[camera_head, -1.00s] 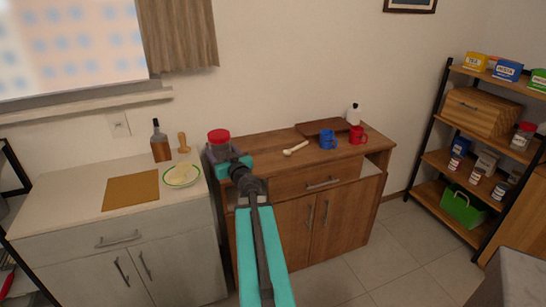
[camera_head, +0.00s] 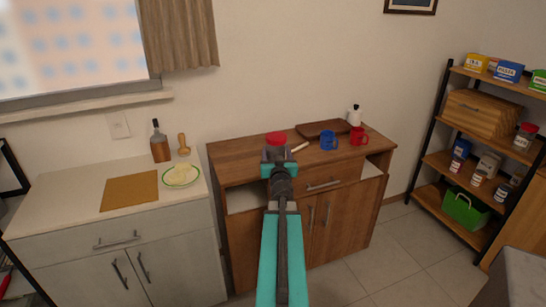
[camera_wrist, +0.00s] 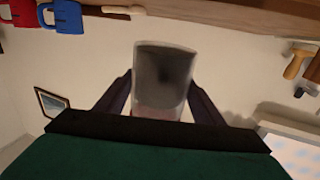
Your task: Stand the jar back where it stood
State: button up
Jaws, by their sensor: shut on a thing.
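The jar has a red lid (camera_head: 276,138) and shows upright in the head view, at the front of the brown wooden cabinet's top. In the wrist view the picture is upside down; the jar's clear body (camera_wrist: 162,78) with dark contents sits between both fingers. My gripper (camera_head: 277,153) is shut on the jar and hides much of its lower part in the head view. Whether the jar's base touches the cabinet top (camera_head: 235,150) cannot be told.
Left is a white counter with a plate (camera_head: 181,184), bottle (camera_head: 159,146) and mat (camera_head: 130,191). The cabinet top's left part is clear.

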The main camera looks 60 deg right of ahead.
jog(key=shift+s+d, duration=0.2)
jog(key=shift+s, duration=0.05)
dwell(0.3)
jog(key=shift+w+a+f+b+x, duration=0.15)
jog(key=shift+f+b+x, duration=0.15)
jog(key=shift+x, duration=2.25)
jog(key=shift+w+a+f+b+x, duration=0.1)
jog(key=shift+f+b+x, duration=0.15)
jog(key=shift+x, duration=2.25)
jog(key=shift+w+a+f+b+x, duration=0.1)
jog(key=shift+w+f+b+x, duration=0.15)
jog(key=shift+x, duration=2.3)
jog(key=shift+s, duration=0.1)
jog(key=shift+w+d, duration=0.3)
jog(key=shift+d, duration=0.15)
jog(key=shift+s+f+b, duration=0.1)
jog(key=shift+f+b, duration=0.85)
jog(key=shift+f, duration=0.8)
jog(key=shift+f, duration=0.2)
jog(key=o, duration=1.5)
